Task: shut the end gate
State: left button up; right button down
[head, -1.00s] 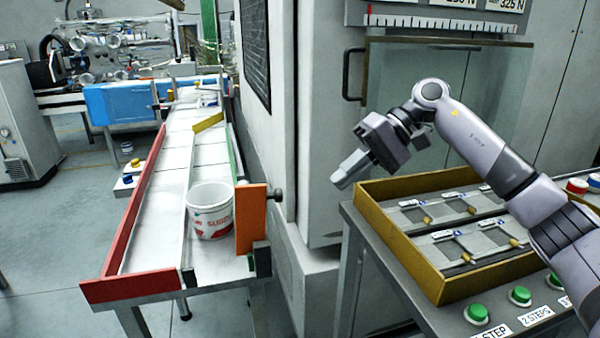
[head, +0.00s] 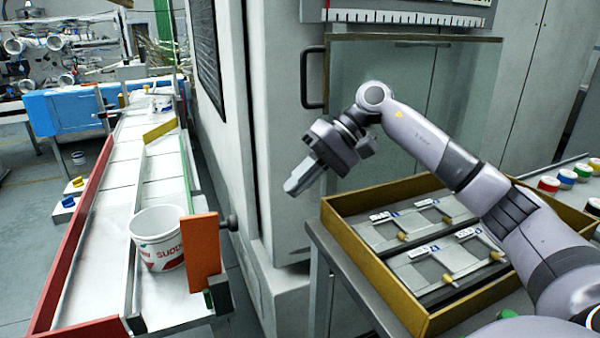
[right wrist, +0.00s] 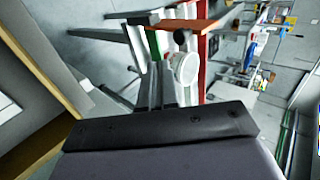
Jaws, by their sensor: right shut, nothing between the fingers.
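The end gate is an orange upright plate (head: 203,252) with a dark round knob (head: 230,222), at the right front corner of the conveyor. It stands along the right side, and the front end of the right lane looks open. A white tub with red print (head: 158,240) stands in that lane, just left of the gate. In the right wrist view the orange gate (right wrist: 188,26) and the white tub (right wrist: 186,67) lie beyond the fingers. My right gripper (head: 291,188) is shut and empty, in the air to the right of the knob and apart from it. My left gripper is out of view.
A red rail (head: 75,235) edges the conveyor's left side. A grey machine cabinet (head: 225,130) stands behind the gate's right side. A yellow-rimmed tray (head: 370,265) with label holders sits below my right arm.

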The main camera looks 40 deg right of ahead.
aim_at(237, 225)
jog(key=a+f, duration=0.1)
jog(key=a, duration=0.1)
jog(key=w+a+f+p, duration=0.1)
jog(key=a, duration=0.2)
jog(key=w+a+f+p, duration=0.1)
jog(key=a, duration=0.1)
jog(key=shift+w+a+f, duration=0.1)
jog(key=shift+a+f, duration=0.15)
jog(key=shift+f, duration=0.1)
jog(key=shift+w+a+f, duration=0.1)
jog(key=shift+a, duration=0.25)
